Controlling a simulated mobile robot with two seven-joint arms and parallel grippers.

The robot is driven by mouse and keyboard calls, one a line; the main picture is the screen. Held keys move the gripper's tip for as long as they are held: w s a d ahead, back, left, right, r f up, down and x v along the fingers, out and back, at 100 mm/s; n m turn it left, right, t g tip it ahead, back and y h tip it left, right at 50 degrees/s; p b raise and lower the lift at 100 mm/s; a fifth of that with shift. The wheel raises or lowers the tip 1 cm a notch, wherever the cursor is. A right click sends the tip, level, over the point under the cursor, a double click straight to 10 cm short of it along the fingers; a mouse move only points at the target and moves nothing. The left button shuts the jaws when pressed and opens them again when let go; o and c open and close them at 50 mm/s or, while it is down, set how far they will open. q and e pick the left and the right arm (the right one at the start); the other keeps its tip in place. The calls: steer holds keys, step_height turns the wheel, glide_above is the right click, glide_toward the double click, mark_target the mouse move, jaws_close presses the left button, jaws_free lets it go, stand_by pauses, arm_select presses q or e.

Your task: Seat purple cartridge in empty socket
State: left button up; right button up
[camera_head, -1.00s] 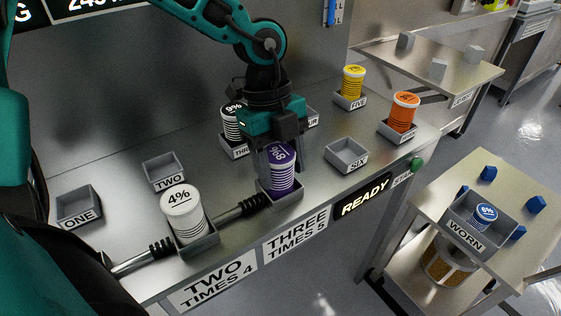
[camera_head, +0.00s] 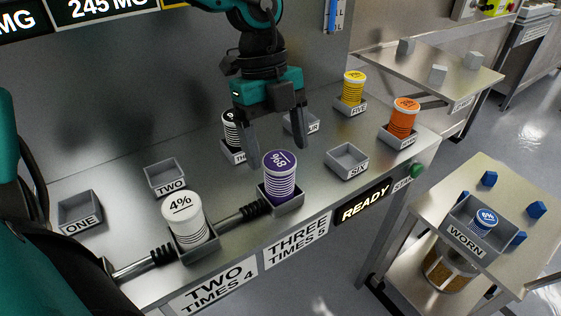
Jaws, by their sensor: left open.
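The purple cartridge (camera_head: 280,178) stands upright in the front socket (camera_head: 284,207) above the label "THREE TIMES 5". My left gripper (camera_head: 277,146) is open and empty. Its fingers are just above and behind the cartridge, apart from its top. A white 4% cartridge (camera_head: 185,220) stands in the neighbouring front socket (camera_head: 198,250) above "TWO TIMES 4". My right gripper is not in view.
Sockets ONE (camera_head: 80,211), TWO (camera_head: 165,177) and SIX (camera_head: 347,160) are empty. Yellow (camera_head: 353,87) and orange (camera_head: 403,117) cartridges stand at the right. A black-labelled cartridge (camera_head: 231,128) stands behind my gripper. A WORN tray (camera_head: 466,236) holds a blue cartridge (camera_head: 485,219).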

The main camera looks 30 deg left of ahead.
arm_select(q)
steer(key=v, duration=0.6)
steer(key=shift+r, duration=0.35)
